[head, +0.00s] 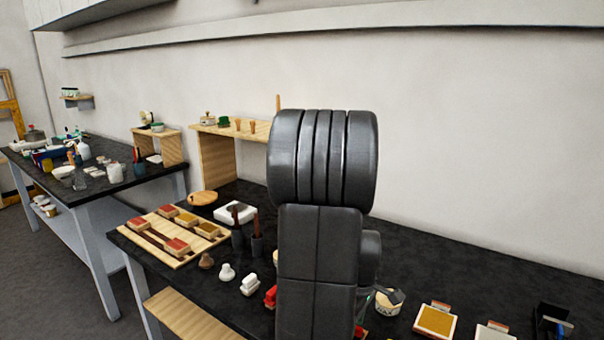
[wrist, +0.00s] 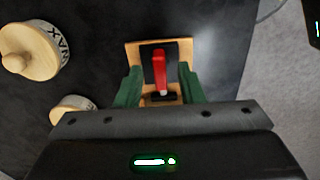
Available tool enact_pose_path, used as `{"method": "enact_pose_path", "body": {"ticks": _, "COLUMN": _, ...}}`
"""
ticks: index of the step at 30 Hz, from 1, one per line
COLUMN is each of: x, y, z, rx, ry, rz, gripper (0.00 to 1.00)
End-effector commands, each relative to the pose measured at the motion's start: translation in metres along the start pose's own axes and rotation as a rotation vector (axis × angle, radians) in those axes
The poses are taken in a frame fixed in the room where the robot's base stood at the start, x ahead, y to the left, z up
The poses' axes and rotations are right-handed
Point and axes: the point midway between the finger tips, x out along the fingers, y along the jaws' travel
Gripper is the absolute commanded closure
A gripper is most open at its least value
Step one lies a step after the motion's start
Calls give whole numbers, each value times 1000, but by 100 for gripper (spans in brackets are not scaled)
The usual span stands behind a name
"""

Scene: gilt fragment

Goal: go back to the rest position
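My gripper (wrist: 160,78) shows in the wrist view with its two green fingers spread apart. A red-handled tool (wrist: 159,72) stands between and beyond the fingers, with a visible gap on each side. It is on a dark pad on a small wooden board (wrist: 133,52) on the black tabletop. In the head view my dark arm fills the middle and hides my gripper.
A wooden-lidded jar (wrist: 46,48) and a smaller lidded jar (wrist: 72,106) are left in the wrist view. The black workbench (head: 435,262) holds a wooden tray (head: 158,252), a yellow pad (head: 436,321) and small items. A second table (head: 105,190) stands left.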

Motion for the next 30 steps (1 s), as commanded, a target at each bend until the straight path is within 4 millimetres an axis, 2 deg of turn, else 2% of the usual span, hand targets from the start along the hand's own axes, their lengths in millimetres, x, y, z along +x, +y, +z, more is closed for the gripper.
{"method": "enact_pose_path", "body": {"ticks": 4, "x": -10, "y": 1, "z": 0, "rx": -11, "ry": 1, "rz": 3, "gripper": 65}}
{"method": "enact_pose_path", "body": {"ticks": 8, "x": -30, "y": 1, "z": 0, "rx": -10, "ry": 2, "rz": 5, "gripper": 65}}
{"method": "enact_pose_path", "body": {"ticks": 24, "x": -138, "y": 1, "z": 0, "rx": -10, "ry": 3, "rz": 6, "gripper": 65}}
{"method": "enact_pose_path", "body": {"ticks": 25, "x": -140, "y": 1, "z": 0, "rx": -10, "ry": 2, "rz": 3, "gripper": 65}}
{"method": "enact_pose_path", "body": {"ticks": 27, "x": -118, "y": -1, "z": 0, "rx": -10, "ry": -2, "rz": -5, "gripper": 65}}
{"method": "enact_pose_path", "body": {"ticks": 30, "x": -98, "y": 0, "z": 0, "rx": -10, "ry": -2, "rz": -5, "gripper": 65}}
